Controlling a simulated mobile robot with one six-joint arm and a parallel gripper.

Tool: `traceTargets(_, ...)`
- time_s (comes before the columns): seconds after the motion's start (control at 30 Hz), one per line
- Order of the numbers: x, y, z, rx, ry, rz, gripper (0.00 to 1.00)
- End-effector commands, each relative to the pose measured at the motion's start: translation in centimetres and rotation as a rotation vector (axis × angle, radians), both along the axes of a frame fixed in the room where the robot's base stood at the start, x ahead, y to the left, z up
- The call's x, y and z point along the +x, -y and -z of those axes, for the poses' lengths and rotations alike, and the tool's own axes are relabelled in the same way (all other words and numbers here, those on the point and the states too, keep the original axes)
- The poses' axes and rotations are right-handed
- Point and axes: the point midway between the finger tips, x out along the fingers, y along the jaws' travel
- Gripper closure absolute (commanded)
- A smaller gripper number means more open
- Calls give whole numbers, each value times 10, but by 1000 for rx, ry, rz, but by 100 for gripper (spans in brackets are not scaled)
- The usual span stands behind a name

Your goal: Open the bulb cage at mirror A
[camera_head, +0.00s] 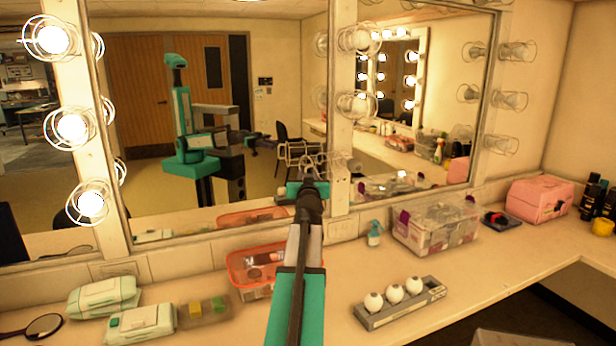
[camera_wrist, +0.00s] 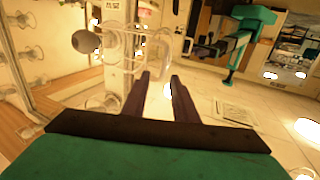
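A wire bulb cage (camera_head: 322,166) sits low on the white post between two mirrors in the head view. My gripper (camera_head: 312,172) is right at it, partly hiding it. In the wrist view the cage's wires (camera_wrist: 133,42) stand out from the post, with a dark round bulb-like part (camera_wrist: 86,41) at their left end. My gripper's two fingers (camera_wrist: 161,77) are apart, with their tips close to the cage's outer end. I cannot tell whether they touch a wire, or whether the cage is open. The left mirror (camera_head: 230,110) reflects my arm. No label shows which mirror is A.
Below, the counter (camera_head: 335,318) holds an orange-rimmed tray (camera_head: 232,268), a grey holder (camera_head: 415,308) with three white balls, a clear box (camera_head: 437,232) and wipes packs (camera_head: 140,322). Lit caged bulbs (camera_head: 72,127) line the left post. Unlit caged bulbs (camera_head: 510,100) are at right.

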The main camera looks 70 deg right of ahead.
Motion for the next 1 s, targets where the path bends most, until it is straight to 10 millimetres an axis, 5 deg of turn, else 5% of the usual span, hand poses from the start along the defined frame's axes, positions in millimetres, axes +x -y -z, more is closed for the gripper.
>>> traceTargets(0.7, -23, -68, 5, 7, -2, -2, 74)
traceTargets(1.0, -28, -82, 4, 8, -2, -3, 74)
